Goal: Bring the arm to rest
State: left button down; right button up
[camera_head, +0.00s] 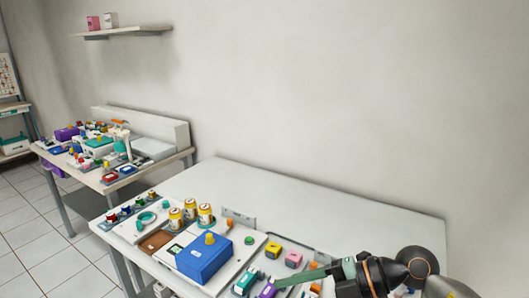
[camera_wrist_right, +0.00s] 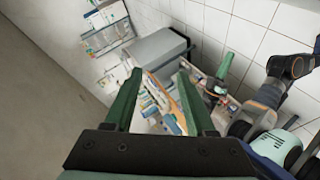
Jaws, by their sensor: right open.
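My right gripper (camera_wrist_right: 158,98) shows in the right wrist view as two green fingers set wide apart, open, with nothing between them. In the head view an arm comes in at the lower right, and its green gripper finger (camera_head: 302,277) points left over the small items on the near table. A second dark arm shows at the right of the wrist view, with a green-fingered gripper (camera_wrist_right: 219,82) near a tray of items. I take it for my left one; whether its fingers are apart is not clear.
The white table (camera_head: 330,210) has a bare back half. A blue box (camera_head: 204,260), yellow-and-white cylinders (camera_head: 190,210) and several small coloured pieces crowd its front. A second cluttered table (camera_head: 115,182) stands at the left, below a wall shelf (camera_head: 120,33).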

notch_tip(320, 180, up, 9)
jog(key=a+m+t+y, duration=0.3)
jog(key=m+t+y, duration=0.1)
jog(key=t+y, duration=0.2)
jog(key=w+d+f+m+t+h, duration=0.1)
jog(key=w+d+m+t+h, duration=0.4)
jog(key=d+m+t+h, duration=0.9)
jog(key=s+d+f+m+g+h, duration=0.2)
jog(key=s+f+m+g, duration=0.1)
jog(key=f, duration=0.3)
jog(key=s+d+f+m+g+h, duration=0.2)
jog(key=s+f+m+g, duration=0.1)
jog(key=f, duration=0.4)
jog(key=s+d+f+m+g+h, duration=0.2)
jog(key=s+f+m+g, duration=0.1)
jog(key=f, duration=0.4)
jog(key=shift+s+f+g, duration=0.25)
jog(key=shift+g, duration=0.65)
jog(key=s+a+f+g+y, duration=0.1)
jog(key=s+f+g, duration=0.3)
jog(key=s, duration=0.4)
jog(key=s+f+g, duration=0.3)
jog(key=s+f, duration=0.1)
jog(key=s, duration=0.3)
jog(key=w+a+f+t+y+p, duration=0.1)
jog(key=w+a+f+t, duration=0.3)
jog(key=f, duration=0.5)
jog(key=shift+w+a+t+y+p, duration=0.25)
jog(key=shift+t+y+p, duration=0.1)
jog(key=shift+t+y, duration=0.35)
